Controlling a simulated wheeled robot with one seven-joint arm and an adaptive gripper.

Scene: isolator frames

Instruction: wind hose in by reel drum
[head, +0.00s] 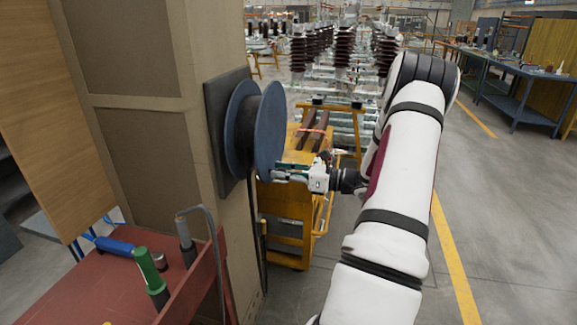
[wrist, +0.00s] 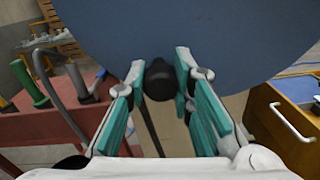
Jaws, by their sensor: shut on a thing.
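The blue reel drum (head: 270,130) is mounted on a dark plate (head: 214,140) on the side of a tan pillar. Its near flange (wrist: 190,30) fills the top of the wrist view. A dark knob (wrist: 160,80) stands at the flange's lower edge. My gripper (head: 280,173) is at the lower right of the drum; in the wrist view its teal-padded fingers (wrist: 160,72) are closed around the knob. The dark hose (head: 252,225) hangs from the drum along the pillar towards the floor; part of it shows below the knob (wrist: 151,130). The hose's lower end is not clear.
A red cart (head: 110,290) with green- and blue-handled tools stands at lower left, its bent grey rail (head: 213,235) near the pillar. A yellow cart (head: 290,228) stands behind my gripper. Open floor (head: 510,240) lies to the right.

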